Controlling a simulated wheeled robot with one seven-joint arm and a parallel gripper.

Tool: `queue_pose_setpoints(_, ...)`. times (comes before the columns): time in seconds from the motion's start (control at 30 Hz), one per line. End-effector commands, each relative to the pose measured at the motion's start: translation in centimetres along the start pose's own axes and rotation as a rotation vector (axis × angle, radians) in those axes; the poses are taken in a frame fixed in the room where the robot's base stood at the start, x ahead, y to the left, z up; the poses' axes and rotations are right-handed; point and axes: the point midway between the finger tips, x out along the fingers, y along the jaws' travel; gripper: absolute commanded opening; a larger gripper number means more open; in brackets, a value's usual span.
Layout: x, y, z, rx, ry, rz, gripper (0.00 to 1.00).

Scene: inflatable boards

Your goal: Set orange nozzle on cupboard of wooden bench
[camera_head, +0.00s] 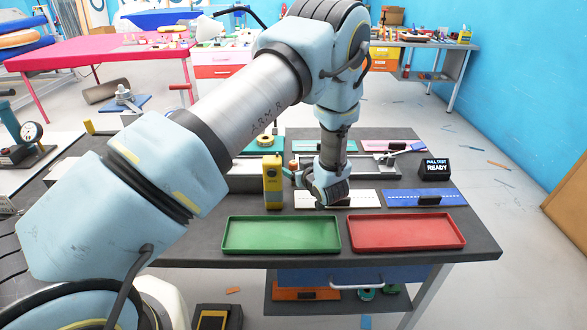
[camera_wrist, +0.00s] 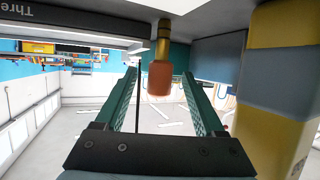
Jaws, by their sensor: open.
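The orange nozzle (camera_wrist: 160,78), with a brass neck, shows in the wrist view between the two green fingers of my gripper (camera_wrist: 158,73). The fingers stand apart, with a visible gap on each side of the nozzle. In the head view my gripper (camera_head: 297,177) is low over the dark worktable, mostly hidden by its own wrist. A small orange-red end of the nozzle (camera_head: 286,172) shows just left of it. I cannot tell for certain which furniture is the wooden bench; a bench with orange and yellow drawers (camera_head: 385,58) stands at the back right.
A yellow-and-grey device (camera_head: 272,180) stands close beside my gripper and fills the right of the wrist view (camera_wrist: 280,100). A green tray (camera_head: 281,249) and a red tray (camera_head: 407,246) lie along the front. A black display block (camera_head: 436,168) stands right. Floor at right is mostly open.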

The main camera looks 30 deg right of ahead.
Motion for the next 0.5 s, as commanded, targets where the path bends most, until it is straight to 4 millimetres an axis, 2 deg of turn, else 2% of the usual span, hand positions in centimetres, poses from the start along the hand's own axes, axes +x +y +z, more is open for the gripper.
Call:
queue_pose_setpoints(0.1,-0.01,0.00,0.03,0.000,0.000,0.000,0.70)
queue_pose_setpoints(0.5,-0.03,0.00,0.02,0.000,0.000,0.000,0.25)
